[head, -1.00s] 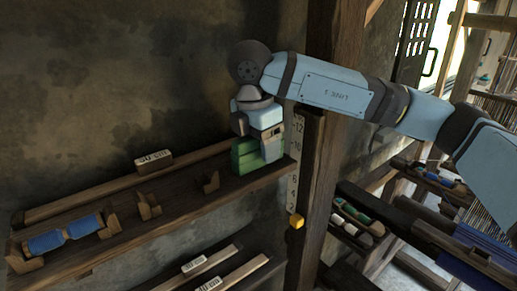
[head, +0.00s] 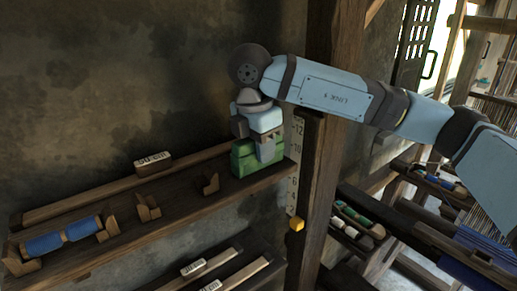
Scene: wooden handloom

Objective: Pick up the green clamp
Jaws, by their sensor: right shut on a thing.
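The green clamp (head: 243,165) is a blocky green piece at the right end of the upper wooden shelf, beside the post. My right gripper (head: 268,152) comes down on it from above and is shut on it. The gripper body covers part of the clamp's top and right side. I cannot tell whether the clamp touches the shelf. My left gripper does not show.
The upper shelf (head: 185,208) holds a blue spool (head: 62,236) at its left and small wooden brackets (head: 148,208). A wooden post (head: 325,150) stands close to the right. A lower shelf lies beneath.

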